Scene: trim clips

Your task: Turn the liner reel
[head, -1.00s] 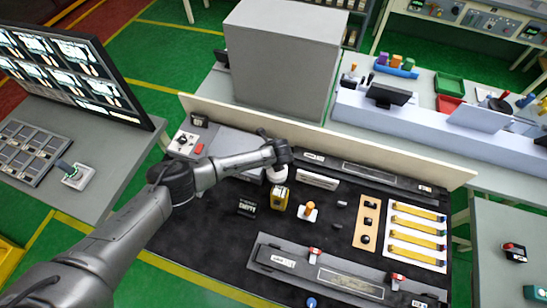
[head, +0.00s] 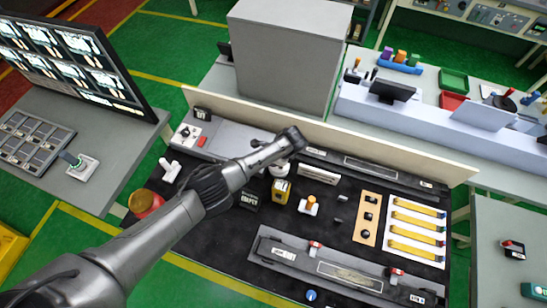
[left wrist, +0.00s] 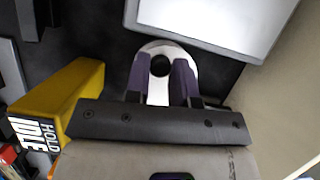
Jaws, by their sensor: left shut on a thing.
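The liner reel (left wrist: 159,55) is a white disc with a dark centre hole in the left wrist view. My left gripper (left wrist: 162,82) is shut on it, with one purple finger on each side. In the head view a white round part of the reel (head: 279,171) shows below my wrist, and my arm hides the fingers. A yellow block (head: 281,191) stands beside it on the dark mat. In the left wrist view this block (left wrist: 62,92) carries a label reading HOLD and IDLE. My right gripper is not in view.
A pale upright board (head: 400,165) runs along the back of the bench, with a large grey box (head: 285,60) behind it. A white base with an orange knob (head: 309,206) stands right of the yellow block. A grey fixture (head: 340,275) lies at the front.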

